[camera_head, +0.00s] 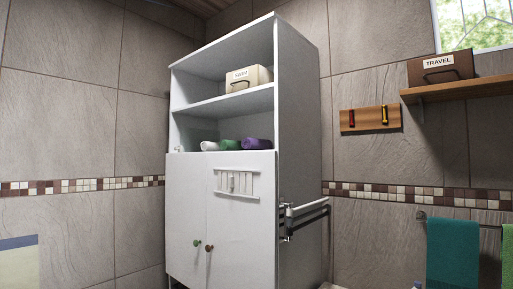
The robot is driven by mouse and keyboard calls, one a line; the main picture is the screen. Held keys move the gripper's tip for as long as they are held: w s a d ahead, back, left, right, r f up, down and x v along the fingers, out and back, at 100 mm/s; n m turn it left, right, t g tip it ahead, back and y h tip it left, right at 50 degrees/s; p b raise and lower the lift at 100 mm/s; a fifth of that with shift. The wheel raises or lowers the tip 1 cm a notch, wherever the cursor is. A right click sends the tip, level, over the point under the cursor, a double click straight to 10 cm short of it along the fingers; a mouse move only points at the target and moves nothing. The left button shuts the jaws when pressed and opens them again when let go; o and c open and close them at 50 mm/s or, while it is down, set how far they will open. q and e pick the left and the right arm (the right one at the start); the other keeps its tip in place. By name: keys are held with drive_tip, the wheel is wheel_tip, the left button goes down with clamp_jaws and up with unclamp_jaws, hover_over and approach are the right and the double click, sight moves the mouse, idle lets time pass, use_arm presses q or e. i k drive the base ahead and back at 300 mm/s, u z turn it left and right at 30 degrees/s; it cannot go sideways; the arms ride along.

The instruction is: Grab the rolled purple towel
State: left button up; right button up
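The rolled purple towel (257,144) lies on the open shelf of a white cabinet (298,130), just above the cabinet's doors. It is the rightmost of three rolls; a green roll (230,145) is directly to its left and a white roll (209,146) is further left. The lower part of the rolls is hidden behind the shelf's front edge. Neither of my grippers shows in the head view.
A box (249,78) sits on the cabinet's upper shelf. The two cabinet doors (185,205) look shut. A bar rack (305,210) sticks out from the cabinet's right side. A wall shelf (460,90) with a TRAVEL box (440,68) and a teal towel (452,250) are at right.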

sight(248, 143)
drive_tip(key=z, duration=1.15)
drive_tip(key=i, duration=1)
drive_tip(key=u, duration=0.4)
